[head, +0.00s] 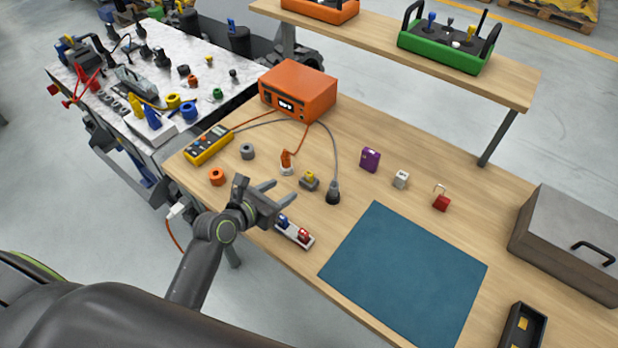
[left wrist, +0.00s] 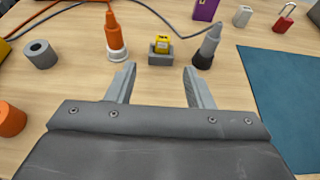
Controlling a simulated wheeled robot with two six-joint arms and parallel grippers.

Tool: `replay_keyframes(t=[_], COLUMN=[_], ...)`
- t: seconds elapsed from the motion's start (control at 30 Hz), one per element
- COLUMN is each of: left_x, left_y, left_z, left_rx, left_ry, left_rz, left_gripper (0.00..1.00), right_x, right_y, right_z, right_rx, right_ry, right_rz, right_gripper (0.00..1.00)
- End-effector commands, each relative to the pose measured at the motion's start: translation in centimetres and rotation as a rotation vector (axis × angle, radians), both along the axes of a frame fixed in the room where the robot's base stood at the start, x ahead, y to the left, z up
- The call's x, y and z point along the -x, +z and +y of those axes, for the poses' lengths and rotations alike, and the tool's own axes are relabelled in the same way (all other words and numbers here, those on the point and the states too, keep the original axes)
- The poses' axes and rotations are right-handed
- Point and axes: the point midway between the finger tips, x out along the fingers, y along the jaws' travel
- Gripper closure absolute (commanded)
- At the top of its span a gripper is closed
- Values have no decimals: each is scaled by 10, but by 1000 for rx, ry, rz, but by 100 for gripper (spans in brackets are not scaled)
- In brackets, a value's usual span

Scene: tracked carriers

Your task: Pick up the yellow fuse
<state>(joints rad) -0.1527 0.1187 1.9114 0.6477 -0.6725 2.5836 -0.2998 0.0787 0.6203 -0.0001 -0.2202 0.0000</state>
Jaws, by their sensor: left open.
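The yellow fuse (head: 310,176) stands upright in a small grey holder (head: 308,184) on the wooden table. In the left wrist view the yellow fuse (left wrist: 162,43) shows straight ahead, with its lower part inside the grey holder (left wrist: 160,58). My left gripper (head: 282,190) is open and empty. In the left wrist view its two fingers (left wrist: 158,82) point toward the fuse, which lies beyond the tips, between their lines. My right gripper is not in view.
An orange plug (left wrist: 115,35) stands left of the holder and a grey cable plug (left wrist: 207,46) stands right of it. A rail with blue and red pieces (head: 293,234) lies near the front edge. The blue mat (head: 405,275) is bare.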

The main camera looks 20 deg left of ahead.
Motion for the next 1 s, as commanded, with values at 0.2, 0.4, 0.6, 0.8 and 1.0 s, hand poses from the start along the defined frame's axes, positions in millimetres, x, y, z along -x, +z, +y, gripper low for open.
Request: replay_keyframes(t=[0.2, 0.4, 0.6, 0.8, 1.0], left_x=[-37, -60, -68, -90, -107], left_y=[-16, -26, -29, -35, -43], left_z=[-14, -22, -26, -37, -44], left_rx=[-1, -3, -3, -3, -4], left_ry=[-1, -1, -1, -2, 0], left_rz=[0, -1, 0, 0, 1], left_gripper=[53, 53, 53, 53, 53], right_x=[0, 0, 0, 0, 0], right_y=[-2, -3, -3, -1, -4], right_z=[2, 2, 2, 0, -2], right_rx=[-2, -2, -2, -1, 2], right_ry=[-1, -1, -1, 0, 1], right_rz=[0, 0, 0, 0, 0], right_gripper=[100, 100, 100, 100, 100])
